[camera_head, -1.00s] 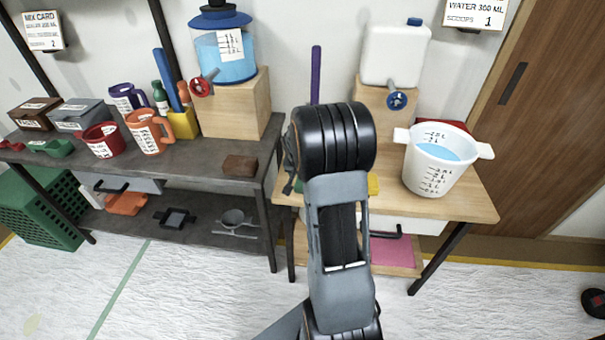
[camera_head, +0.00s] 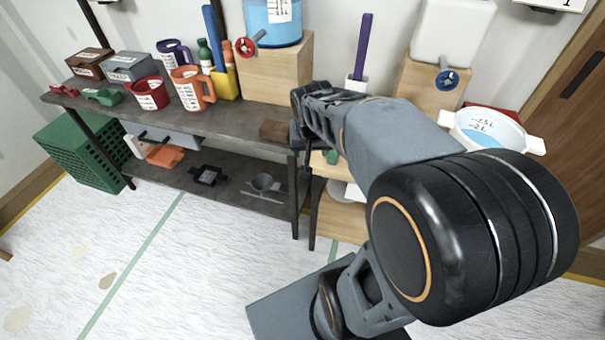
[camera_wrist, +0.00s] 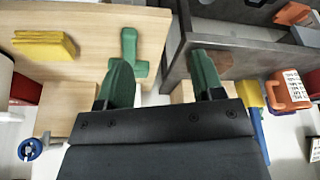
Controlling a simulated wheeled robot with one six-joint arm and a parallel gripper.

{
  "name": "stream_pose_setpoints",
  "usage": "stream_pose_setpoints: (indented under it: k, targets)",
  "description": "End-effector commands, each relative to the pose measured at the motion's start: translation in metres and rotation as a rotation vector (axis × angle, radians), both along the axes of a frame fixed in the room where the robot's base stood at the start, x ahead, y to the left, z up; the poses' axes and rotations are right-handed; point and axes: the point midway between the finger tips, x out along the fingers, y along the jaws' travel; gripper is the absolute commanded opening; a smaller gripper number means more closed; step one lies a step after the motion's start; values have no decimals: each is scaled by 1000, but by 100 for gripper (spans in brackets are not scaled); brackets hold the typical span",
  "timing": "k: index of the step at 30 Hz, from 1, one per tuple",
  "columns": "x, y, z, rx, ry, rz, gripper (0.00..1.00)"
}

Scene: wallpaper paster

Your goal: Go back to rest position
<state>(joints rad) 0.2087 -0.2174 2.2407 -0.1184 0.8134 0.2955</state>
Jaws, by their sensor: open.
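My gripper (camera_wrist: 162,80) shows in the wrist view with its two green-tipped fingers apart and nothing between them. The wrist view looks down at the gap between the wooden table (camera_wrist: 95,15) and the grey workbench (camera_wrist: 232,68). A green object (camera_wrist: 128,50) lies at the wooden table's edge, close to the left finger but seemingly not held. In the head view my arm is folded in the right half of the picture. Its large black joint is close to the camera, and the fingers cannot be made out there.
A white bucket of blue liquid (camera_head: 487,128) stands on the wooden table, partly behind my arm. The workbench (camera_head: 215,124) holds mugs, boxes, a brown block (camera_head: 274,130) and a blue dispenser (camera_head: 272,22). A green crate (camera_head: 80,150) stands at left. The white floor (camera_head: 190,270) at lower left is clear.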

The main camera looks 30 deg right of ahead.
Motion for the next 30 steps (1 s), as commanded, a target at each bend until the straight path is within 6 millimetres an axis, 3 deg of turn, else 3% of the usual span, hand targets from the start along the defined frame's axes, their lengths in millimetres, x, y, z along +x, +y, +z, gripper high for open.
stream_pose_setpoints:
  k: [1, 3, 9, 14, 21, 30]
  targets:
    - [-17, 22, 1, 6, 7, 87, 61]
    - [-38, 45, -2, 15, 22, 196, 61]
    - [-78, 81, -8, 32, 47, 397, 61]
    - [-86, 88, 12, 33, 42, 442, 61]
    - [-87, 89, 68, 23, 11, 449, 61]
    - [-87, 89, 68, 23, 11, 449, 61]
